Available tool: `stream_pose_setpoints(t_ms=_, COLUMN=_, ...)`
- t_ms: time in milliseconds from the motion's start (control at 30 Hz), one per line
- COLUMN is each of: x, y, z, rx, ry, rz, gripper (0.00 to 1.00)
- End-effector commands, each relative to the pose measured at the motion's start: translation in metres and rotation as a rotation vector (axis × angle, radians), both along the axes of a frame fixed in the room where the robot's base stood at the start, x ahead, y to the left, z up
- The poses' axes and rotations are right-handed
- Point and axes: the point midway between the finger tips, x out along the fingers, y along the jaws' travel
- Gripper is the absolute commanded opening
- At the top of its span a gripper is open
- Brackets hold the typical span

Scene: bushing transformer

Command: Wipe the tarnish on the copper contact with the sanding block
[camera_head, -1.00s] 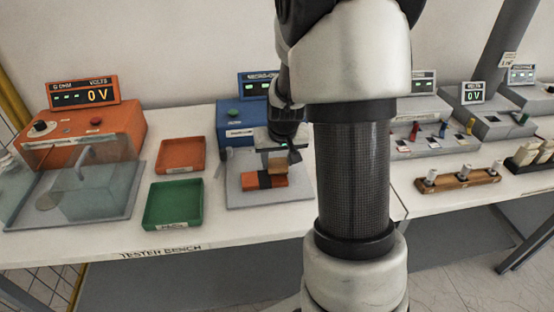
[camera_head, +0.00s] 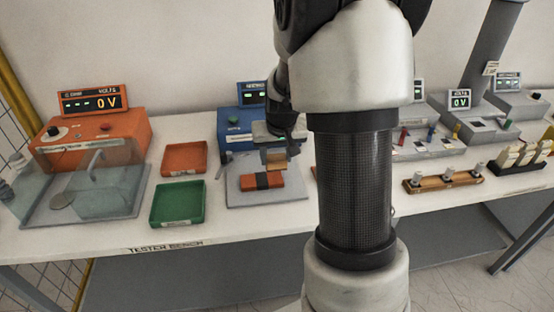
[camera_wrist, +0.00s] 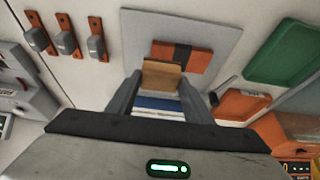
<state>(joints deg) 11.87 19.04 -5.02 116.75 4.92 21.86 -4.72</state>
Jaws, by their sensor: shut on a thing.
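The copper contact (camera_head: 277,179) is an orange bar with a dark band (camera_head: 262,180) across its middle. It lies on a grey plate before the blue tester. It also shows in the wrist view (camera_wrist: 201,62), with the same dark band (camera_wrist: 182,54). My gripper (camera_head: 274,150) is shut on the sanding block (camera_head: 275,162), a tan block. The block also sits between the fingers in the wrist view (camera_wrist: 161,76). It is held near the bar's back edge, seemingly above it; I cannot tell whether they touch.
The blue tester (camera_head: 228,125) stands behind the plate (camera_head: 240,201). A green tray (camera_head: 177,205) and an orange tray (camera_head: 184,158) lie to the left, beside an orange tester (camera_head: 125,133). A wooden rack (camera_head: 444,180) stands at right. My arm hides the bench's middle.

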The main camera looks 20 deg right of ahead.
Motion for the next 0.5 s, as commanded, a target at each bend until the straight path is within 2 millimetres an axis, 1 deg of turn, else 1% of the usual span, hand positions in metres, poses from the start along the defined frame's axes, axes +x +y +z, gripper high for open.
stream_pose_setpoints(t_ms=33, x=0.001, y=0.0, z=0.008, rx=0.0, ry=-0.001, rz=0.0, gripper=0.22)
stream_pose_setpoints(t_ms=200, x=0.003, y=0.0, z=0.02, rx=-0.001, ry=-0.002, rz=0.001, gripper=0.22)
stream_pose_setpoints(t_ms=500, x=0.004, y=0.0, z=0.021, rx=-0.001, ry=-0.001, rz=0.001, gripper=0.22)
